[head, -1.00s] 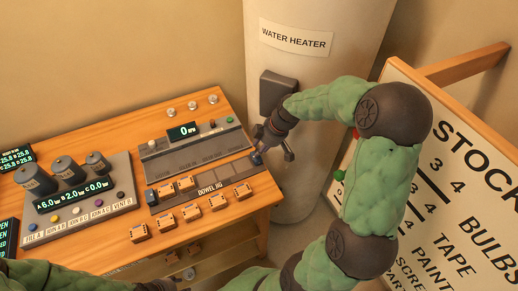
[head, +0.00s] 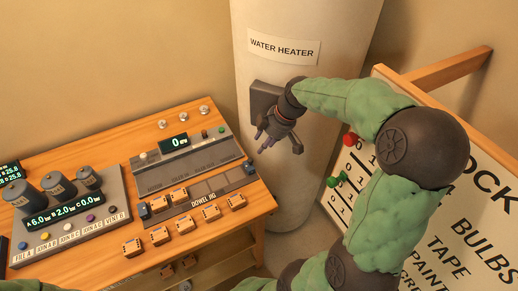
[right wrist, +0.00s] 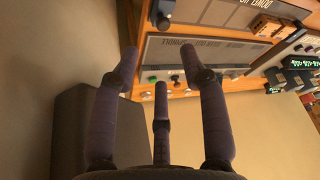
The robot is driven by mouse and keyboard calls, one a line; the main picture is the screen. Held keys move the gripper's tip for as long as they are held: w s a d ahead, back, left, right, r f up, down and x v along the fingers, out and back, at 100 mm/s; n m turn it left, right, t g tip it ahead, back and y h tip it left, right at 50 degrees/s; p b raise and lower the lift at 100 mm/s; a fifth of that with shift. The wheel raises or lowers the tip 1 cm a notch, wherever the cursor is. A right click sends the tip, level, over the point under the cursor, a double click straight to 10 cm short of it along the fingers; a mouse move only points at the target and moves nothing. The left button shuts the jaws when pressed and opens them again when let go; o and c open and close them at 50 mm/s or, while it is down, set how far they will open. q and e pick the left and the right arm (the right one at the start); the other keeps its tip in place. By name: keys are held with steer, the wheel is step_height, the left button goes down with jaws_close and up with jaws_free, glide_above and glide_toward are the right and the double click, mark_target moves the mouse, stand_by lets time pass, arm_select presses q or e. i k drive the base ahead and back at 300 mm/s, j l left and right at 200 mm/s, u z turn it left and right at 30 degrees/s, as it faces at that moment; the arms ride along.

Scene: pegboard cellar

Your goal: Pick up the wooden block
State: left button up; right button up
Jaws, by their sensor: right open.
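Several small orange-brown wooden blocks are on the bench; which one the task means I cannot tell. Two blocks, one (head: 179,195) at the left part of the dowel jig (head: 205,204), sit on the jig. Others, such as the rightmost block (head: 236,201) and the leftmost block (head: 132,247), form a row along the front edge. My right gripper (head: 274,149) is open and empty, above and right of the jig, in front of the water heater. In the right wrist view its spread fingers (right wrist: 160,75) hold nothing, and a block (right wrist: 265,25) shows beyond them. My left gripper is out of view.
The water heater (head: 345,75) with its dark box (head: 262,100) stands behind my right gripper. A grey panel (head: 190,165) lies behind the jig; a console with dark cylinders (head: 75,228) is at left. The stock board (head: 440,225) stands at right.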

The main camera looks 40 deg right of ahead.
mark_target(133, 248)
steer(key=k+j, duration=0.45)
steer(key=j, duration=0.25)
steer(key=k+j, duration=0.25)
steer(key=j, duration=0.15)
